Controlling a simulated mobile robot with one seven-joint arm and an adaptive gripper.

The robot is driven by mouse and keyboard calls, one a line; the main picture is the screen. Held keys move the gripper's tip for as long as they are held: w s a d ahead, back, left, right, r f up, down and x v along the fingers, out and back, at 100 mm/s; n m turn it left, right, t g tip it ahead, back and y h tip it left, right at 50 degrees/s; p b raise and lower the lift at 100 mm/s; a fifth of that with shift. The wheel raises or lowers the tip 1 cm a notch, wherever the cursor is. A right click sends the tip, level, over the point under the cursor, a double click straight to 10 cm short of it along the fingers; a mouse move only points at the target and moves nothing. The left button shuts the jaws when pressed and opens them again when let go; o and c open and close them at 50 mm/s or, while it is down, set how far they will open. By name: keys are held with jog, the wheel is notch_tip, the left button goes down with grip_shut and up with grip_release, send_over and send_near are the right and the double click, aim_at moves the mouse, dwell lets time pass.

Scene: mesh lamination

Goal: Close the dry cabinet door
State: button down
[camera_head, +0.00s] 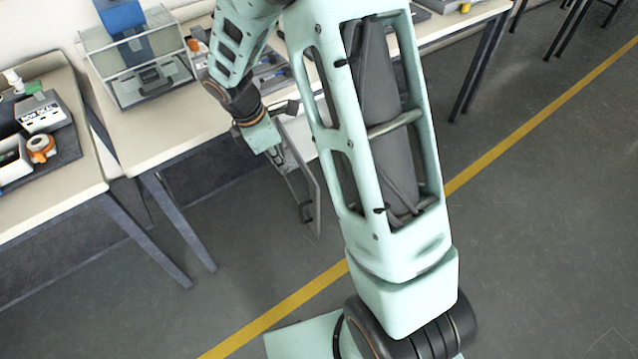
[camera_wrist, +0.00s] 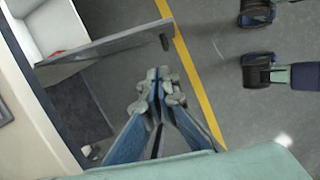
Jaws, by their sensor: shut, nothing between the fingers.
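The dry cabinet door (camera_wrist: 110,45) is a thin grey panel standing open in the wrist view, with a small dark handle (camera_wrist: 165,42) near its free end. In the head view the door (camera_head: 312,182) juts past the table's front edge, partly hidden behind my arm. The pale cabinet interior (camera_wrist: 48,25) shows at the upper left of the wrist view; the rest of the cabinet is hidden. My gripper (camera_wrist: 157,78) is shut and empty, on the handle side of the door. Its tips appear apart from the panel. My gripper also shows in the head view (camera_head: 292,182).
A clear-sided box (camera_head: 140,65) stands on the white table (camera_head: 160,135). Another table at left holds an orange tape roll (camera_head: 41,148) and a labelled box (camera_head: 42,114). Table legs stand below. The grey floor with its yellow line (camera_head: 300,295) is open in front.

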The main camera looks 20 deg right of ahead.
jog(key=d+f+b, duration=0.1)
jog(key=d+f, duration=0.5)
jog(key=f, duration=0.4)
jog(key=shift+s+f, duration=0.15)
jog(key=shift+s, duration=0.1)
jog(key=shift+d, duration=0.1)
